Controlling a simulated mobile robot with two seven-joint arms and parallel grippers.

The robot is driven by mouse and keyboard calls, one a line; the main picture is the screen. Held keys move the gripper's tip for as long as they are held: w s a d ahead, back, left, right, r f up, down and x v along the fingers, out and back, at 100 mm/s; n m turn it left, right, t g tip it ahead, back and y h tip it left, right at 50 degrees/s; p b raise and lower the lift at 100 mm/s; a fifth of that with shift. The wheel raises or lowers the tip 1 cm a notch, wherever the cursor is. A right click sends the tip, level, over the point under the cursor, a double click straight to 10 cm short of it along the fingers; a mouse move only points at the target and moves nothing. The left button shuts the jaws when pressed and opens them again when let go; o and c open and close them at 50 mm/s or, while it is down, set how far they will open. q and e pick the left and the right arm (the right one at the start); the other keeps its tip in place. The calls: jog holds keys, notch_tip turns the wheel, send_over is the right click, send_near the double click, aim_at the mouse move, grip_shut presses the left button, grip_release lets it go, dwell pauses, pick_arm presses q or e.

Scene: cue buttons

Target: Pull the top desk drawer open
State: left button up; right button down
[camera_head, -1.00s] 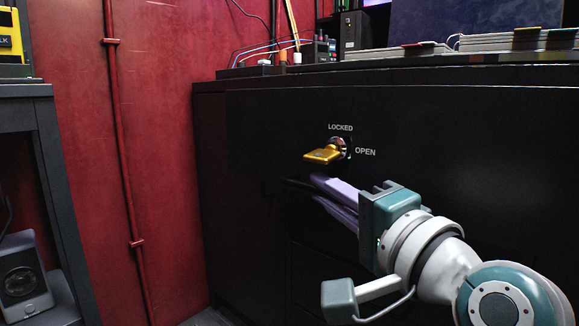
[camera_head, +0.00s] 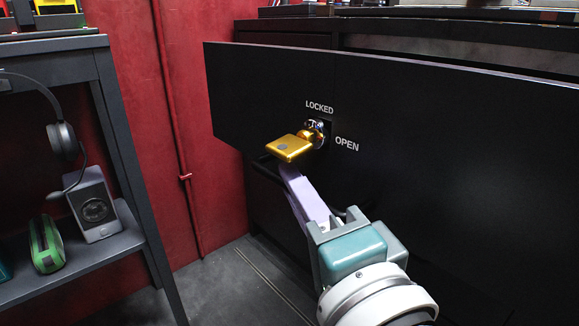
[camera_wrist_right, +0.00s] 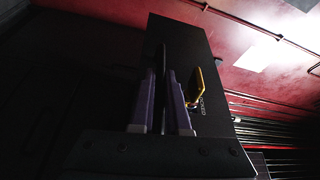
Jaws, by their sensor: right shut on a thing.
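The top desk drawer (camera_head: 440,140) has a wide black front that stands out from the desk body, so the drawer is partly open. A gold key (camera_head: 290,148) sits in its lock, between the words LOCKED and OPEN. My right gripper (camera_head: 286,172) is below the key with its purple fingers against the drawer front. In the right wrist view its fingers (camera_wrist_right: 165,75) are closed around the dark drawer handle (camera_wrist_right: 162,58). The handle is mostly hidden in the head view. The key also shows in the wrist view (camera_wrist_right: 195,90). My left gripper is out of view.
A grey shelf unit (camera_head: 120,140) stands at the left with headphones (camera_head: 62,140), a speaker (camera_head: 95,207) and a green object (camera_head: 46,245). A red wall with a pipe (camera_head: 178,130) is behind. Some floor (camera_head: 225,285) is clear between shelf and desk.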

jog(key=c, duration=0.9)
grip_release()
jog(key=shift+s, duration=0.15)
jog(key=shift+s+d, duration=0.1)
jog(key=shift+s, duration=0.2)
jog(key=p+v, duration=0.2)
jog(key=v, duration=0.7)
